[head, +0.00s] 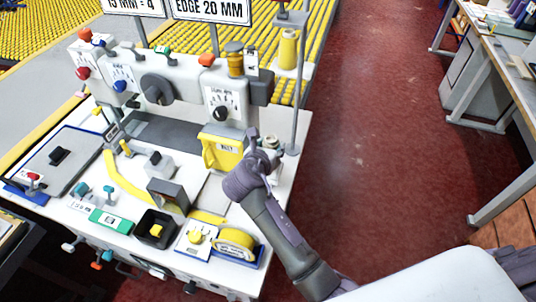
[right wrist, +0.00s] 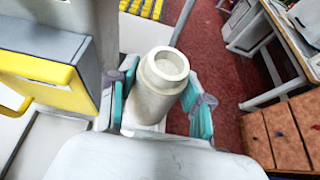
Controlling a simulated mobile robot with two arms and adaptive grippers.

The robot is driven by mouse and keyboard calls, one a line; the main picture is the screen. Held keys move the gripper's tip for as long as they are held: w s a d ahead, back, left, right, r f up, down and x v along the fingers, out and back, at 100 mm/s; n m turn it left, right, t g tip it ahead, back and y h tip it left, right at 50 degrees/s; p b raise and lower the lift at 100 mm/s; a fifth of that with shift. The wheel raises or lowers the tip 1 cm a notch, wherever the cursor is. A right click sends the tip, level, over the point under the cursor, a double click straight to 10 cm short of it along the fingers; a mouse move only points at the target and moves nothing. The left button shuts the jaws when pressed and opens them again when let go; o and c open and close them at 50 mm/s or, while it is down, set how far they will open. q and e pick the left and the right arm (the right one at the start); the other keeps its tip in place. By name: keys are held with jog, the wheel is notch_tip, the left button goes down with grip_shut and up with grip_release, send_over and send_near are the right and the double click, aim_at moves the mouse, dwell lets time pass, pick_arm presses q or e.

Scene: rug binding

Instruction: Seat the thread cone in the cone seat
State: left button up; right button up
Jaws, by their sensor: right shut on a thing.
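My right gripper (head: 262,150) is at the right edge of the machine's white table. In the right wrist view its teal-padded fingers (right wrist: 160,102) are on both sides of a cream, hollow-topped, round piece (right wrist: 160,75), which I take to be the thread cone. It is upright or slightly tilted, and its lower part is hidden by the gripper. In the head view only a pale bit of it (head: 270,143) shows beside the fingers. I cannot tell which part is the cone seat. My left gripper is not in view.
Knobs, levers and a yellow tape roll (head: 236,243) crowd the table (head: 130,230). Red floor (head: 370,140) lies open to the right.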

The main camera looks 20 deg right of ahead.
jog(key=shift+w+a+f, duration=0.15)
jog(key=shift+w+a, duration=0.05)
jog(key=shift+w, duration=0.1)
jog(key=shift+f, duration=0.25)
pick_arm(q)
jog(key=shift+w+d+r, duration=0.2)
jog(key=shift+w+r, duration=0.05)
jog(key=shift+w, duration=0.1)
pick_arm(e)
jog(key=shift+f, duration=1.8)
jog(key=o, duration=1.3)
jog(key=shift+f, duration=0.1)
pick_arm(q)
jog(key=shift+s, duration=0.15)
